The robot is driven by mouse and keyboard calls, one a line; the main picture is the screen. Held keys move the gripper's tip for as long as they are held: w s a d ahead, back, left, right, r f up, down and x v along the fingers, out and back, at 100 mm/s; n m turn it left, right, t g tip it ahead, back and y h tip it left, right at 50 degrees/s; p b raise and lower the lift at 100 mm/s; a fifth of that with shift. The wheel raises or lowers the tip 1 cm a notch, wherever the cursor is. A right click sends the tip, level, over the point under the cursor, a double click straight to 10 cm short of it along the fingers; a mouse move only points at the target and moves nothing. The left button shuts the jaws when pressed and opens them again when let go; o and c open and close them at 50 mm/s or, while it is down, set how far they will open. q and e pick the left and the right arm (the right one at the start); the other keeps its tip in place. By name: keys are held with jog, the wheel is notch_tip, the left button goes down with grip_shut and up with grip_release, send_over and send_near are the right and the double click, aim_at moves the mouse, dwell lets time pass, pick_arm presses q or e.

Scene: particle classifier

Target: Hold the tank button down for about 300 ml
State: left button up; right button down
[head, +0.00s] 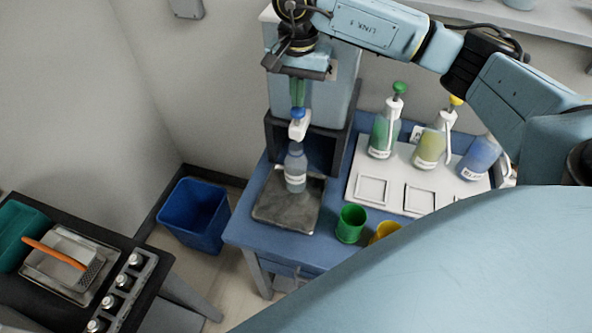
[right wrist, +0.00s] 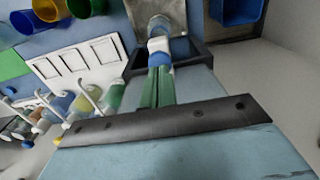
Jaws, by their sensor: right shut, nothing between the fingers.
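The tank (head: 345,85) is a tall light-blue unit at the back of the blue table, partly hidden by my right arm. Its white tap with a blue button (head: 298,113) sticks out at the front; the button also shows in the right wrist view (right wrist: 160,60). A clear bottle (head: 295,170) with a white label stands upright below the tap on a grey metal plate (head: 272,215). My right gripper (head: 298,103) is shut and empty, its green fingers pointing down with their tips at the button. They look in contact, but how far the button is pressed cannot be told. My left gripper is out of view.
A white tray (head: 357,205) right of the tank carries pump bottles with green, yellow and blue contents. Green (head: 351,224) and yellow (head: 384,230) cups stand in front. A blue bin (head: 194,215) is on the floor. A dark side table (head: 62,300) stands at lower left.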

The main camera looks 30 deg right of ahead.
jog(key=shift+f+b, duration=0.95)
jog(key=shift+f, duration=0.35)
jog(key=shift+r, duration=0.15)
dwell(0.6)
notch_tip(320, 180, up, 7)
jog(key=p, duration=0.4)
dwell(1.1)
jog(key=shift+s+f+n+t+h+b, duration=0.15)
jog(key=shift+f+n+t+b, duration=0.2)
jog(key=shift+f+n+b, duration=1)
jog(key=shift+w+f+n+t+h+b, duration=0.1)
jog(key=shift+n+t+b, duration=0.4)
jog(key=shift+b, duration=1.7)
jog(key=shift+s+f+n+t+h+b, duration=0.15)
jog(key=shift+f+n+b, duration=0.55)
jog(key=shift+n+b, duration=0.8)
